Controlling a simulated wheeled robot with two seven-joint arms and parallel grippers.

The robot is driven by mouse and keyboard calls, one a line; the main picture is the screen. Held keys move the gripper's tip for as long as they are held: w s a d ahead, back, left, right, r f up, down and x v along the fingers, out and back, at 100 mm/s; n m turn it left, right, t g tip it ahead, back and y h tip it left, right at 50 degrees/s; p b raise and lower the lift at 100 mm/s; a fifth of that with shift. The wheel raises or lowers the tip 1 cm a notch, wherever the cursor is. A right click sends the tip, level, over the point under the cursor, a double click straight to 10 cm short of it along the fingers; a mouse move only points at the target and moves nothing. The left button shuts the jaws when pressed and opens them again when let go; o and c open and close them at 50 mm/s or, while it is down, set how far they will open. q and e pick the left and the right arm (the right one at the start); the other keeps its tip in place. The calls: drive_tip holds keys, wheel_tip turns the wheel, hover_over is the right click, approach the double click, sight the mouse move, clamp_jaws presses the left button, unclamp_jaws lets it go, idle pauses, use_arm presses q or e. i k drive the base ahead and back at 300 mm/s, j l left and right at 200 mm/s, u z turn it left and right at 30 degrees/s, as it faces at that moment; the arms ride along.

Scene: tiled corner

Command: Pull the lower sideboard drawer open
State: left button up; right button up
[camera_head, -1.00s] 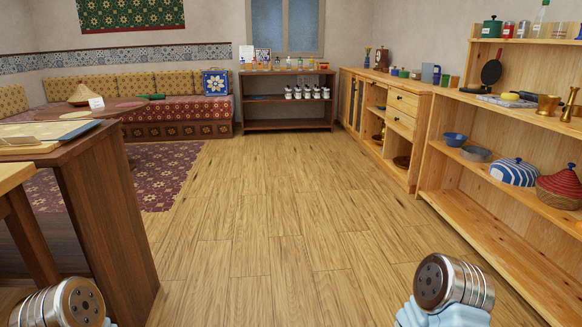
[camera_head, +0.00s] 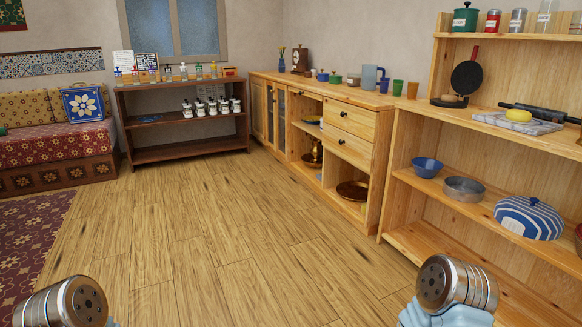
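The wooden sideboard (camera_head: 378,170) stands along the right wall ahead of me. It has two drawers near its right end, one above the other, each with a small dark knob. The upper drawer (camera_head: 350,119) and the lower drawer (camera_head: 348,147) both look shut. An open compartment is below them. My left arm shows at the bottom left and my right arm at the bottom right, both well short of the sideboard. Neither arm's fingers are in view.
Open wooden shelves (camera_head: 400,215) with bowls and pots stand right of the sideboard, close to my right arm. A dark shelf unit (camera_head: 190,121) stands at the back wall. A patterned bench (camera_head: 60,145) is at the left. The plank floor (camera_head: 210,235) between is clear.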

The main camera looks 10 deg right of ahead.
sight(360, 152)
drive_tip(key=i+l+z, duration=0.15)
drive_tip(key=i, duration=2.8)
